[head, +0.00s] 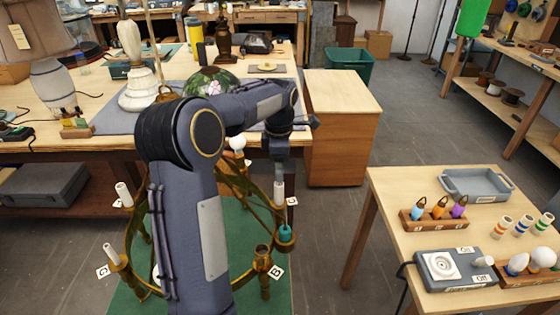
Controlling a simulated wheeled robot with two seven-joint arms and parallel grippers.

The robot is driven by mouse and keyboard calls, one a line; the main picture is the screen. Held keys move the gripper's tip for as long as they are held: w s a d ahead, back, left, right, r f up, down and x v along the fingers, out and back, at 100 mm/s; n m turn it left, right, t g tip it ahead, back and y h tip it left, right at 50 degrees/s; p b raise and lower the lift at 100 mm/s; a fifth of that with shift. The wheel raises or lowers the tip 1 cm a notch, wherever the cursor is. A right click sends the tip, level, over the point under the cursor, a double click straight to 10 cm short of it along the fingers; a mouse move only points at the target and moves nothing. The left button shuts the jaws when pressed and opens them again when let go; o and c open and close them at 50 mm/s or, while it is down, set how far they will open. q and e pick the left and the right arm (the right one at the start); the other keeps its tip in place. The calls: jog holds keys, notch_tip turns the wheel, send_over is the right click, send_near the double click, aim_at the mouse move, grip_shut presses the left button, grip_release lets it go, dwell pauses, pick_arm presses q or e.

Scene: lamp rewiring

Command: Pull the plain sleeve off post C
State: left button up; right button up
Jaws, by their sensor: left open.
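A brass lamp frame (131,222) with several posts stands on the green mat, partly hidden behind my left arm. My left gripper (279,178) is open and points down on the frame's right side, above a teal-topped cup (285,234). A pale upright piece is at its fingertips; I cannot tell whether it is a sleeve. My right gripper is out of view.
A small table (385,236) at right holds a grey tray (477,184), a rack of coloured bulbs (433,217), striped sleeves (523,225) and a grey tester box (455,270). A workbench with lamps is behind. Floor between frame and small table is clear.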

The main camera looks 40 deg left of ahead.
aim_at(279, 185)
pick_arm(q)
notch_tip(279, 185, down, 7)
jog(key=shift+a+r+p, duration=0.15)
jog(key=shift+r+p, duration=0.05)
jog(key=shift+p, duration=0.1)
jog(key=shift+f, duration=0.5)
jog(key=c, duration=1)
jog(key=shift+r, duration=0.1)
jog(key=shift+c, duration=0.2)
jog(key=shift+r, duration=0.1)
notch_tip(279, 185, up, 10)
jog(key=p, duration=0.7)
